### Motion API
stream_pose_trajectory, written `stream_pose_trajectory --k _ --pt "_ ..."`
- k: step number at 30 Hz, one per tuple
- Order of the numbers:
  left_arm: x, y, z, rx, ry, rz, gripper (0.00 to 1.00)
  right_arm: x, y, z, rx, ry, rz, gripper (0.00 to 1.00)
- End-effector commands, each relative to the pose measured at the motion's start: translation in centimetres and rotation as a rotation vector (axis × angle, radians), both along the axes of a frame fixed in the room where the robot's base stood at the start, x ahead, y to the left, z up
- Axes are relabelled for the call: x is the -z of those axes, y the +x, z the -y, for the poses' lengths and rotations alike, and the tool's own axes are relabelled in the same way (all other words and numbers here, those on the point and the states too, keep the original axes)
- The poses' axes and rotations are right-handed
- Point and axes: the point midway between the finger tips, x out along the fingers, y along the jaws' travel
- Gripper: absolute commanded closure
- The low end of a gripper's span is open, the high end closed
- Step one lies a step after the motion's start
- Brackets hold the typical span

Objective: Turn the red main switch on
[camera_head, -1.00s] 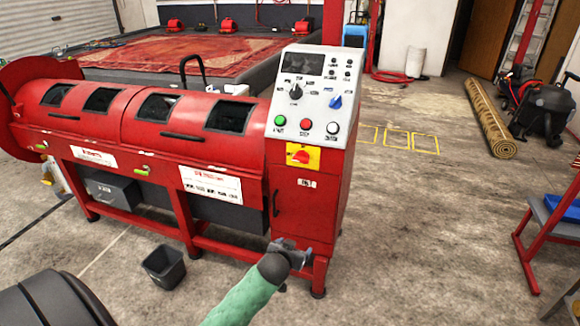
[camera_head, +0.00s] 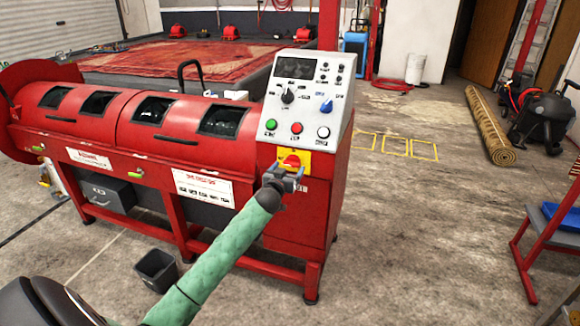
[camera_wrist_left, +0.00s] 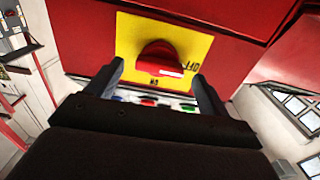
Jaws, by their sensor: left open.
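The red main switch (camera_head: 291,161) is a rotary knob on a yellow plate (camera_head: 305,155), on the front of the red machine below its control panel. My left gripper (camera_head: 287,177) is open just in front of and below the switch in the head view, covering the plate's lower edge. In the left wrist view the red knob (camera_wrist_left: 160,58) lies ahead between the two open fingers (camera_wrist_left: 160,82). I see no contact. The plate (camera_wrist_left: 128,38) carries lettering by the knob that reads like OFF. My right gripper is not in view.
The panel (camera_head: 305,105) above holds a black knob, a blue knob, and green, red and white buttons (camera_head: 297,128). A grey bin (camera_head: 157,268) stands by the machine's feet. A rolled rug (camera_head: 488,125) and a red-framed stand (camera_head: 545,220) are at the right. Floor between is free.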

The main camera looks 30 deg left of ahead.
Motion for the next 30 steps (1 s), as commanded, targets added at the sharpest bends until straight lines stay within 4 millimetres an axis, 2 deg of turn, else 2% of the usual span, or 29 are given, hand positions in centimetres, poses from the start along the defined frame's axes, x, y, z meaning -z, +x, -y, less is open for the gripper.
stream_pose_trajectory --k 6,17,24,30 --pt "0.0 1.9 -0.4 0.0 0.001 -0.001 0.2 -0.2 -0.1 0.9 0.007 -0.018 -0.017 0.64" --pt "0.1 2.2 -0.5 0.0 0.001 -0.001 0.2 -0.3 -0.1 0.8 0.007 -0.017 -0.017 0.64" --pt "0.1 2.2 -0.5 0.0 0.001 -0.001 0.65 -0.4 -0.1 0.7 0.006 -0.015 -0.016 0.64" --pt "0.1 2.2 -0.5 0.0 0.008 -0.004 0.65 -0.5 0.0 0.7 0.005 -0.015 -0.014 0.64"
